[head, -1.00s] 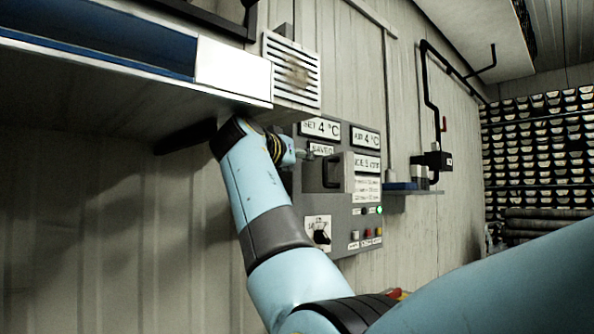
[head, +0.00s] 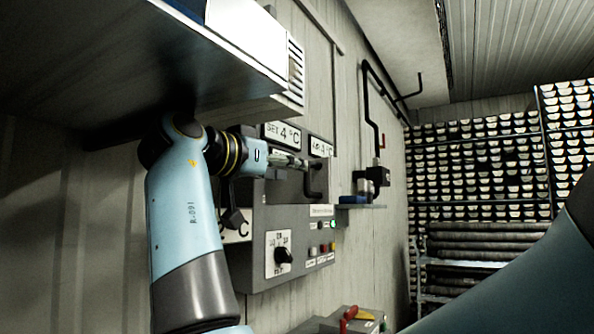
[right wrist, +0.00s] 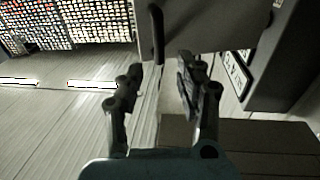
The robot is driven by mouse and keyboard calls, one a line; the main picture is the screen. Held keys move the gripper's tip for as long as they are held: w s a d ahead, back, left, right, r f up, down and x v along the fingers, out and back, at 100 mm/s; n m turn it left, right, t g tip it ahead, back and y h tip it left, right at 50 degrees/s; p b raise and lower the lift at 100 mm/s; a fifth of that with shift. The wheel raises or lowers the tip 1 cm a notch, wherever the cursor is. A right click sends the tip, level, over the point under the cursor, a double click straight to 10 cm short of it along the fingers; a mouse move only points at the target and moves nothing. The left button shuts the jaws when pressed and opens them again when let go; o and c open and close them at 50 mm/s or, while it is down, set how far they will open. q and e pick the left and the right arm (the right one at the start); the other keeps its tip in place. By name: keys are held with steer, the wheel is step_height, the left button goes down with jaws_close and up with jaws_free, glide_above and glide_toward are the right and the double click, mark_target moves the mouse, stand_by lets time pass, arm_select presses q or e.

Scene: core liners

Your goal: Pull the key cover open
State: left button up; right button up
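The grey key cover (head: 284,193) is on the control panel (head: 262,275) on the wall, with a dark handle (head: 314,182) on it. The arm partly hides the cover, and I cannot tell how far it stands open. My right gripper (head: 298,162) is at the panel, close to the top of the handle. In the right wrist view its two fingers (right wrist: 157,88) are apart, and the dark handle (right wrist: 157,32) shows ahead between them. I see no firm contact with it. The grey cover also shows there (right wrist: 215,27). My left gripper is not in view.
A white-fronted unit (head: 246,38) overhangs my right arm. Below the cover are a rotary dial (head: 283,256) and several buttons (head: 323,249). A small shelf (head: 358,207) juts out right of the panel. Racks (head: 470,170) stand at the back right.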

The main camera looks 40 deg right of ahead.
mark_target(309, 167)
steer(key=d, duration=0.4)
steer(key=w+d+p, duration=0.1)
steer(key=d, duration=0.1)
steer(key=shift+d, duration=0.1)
steer(key=c, duration=0.4)
steer(key=shift+s, duration=0.2)
jaws_close()
steer(key=shift+r, duration=0.1)
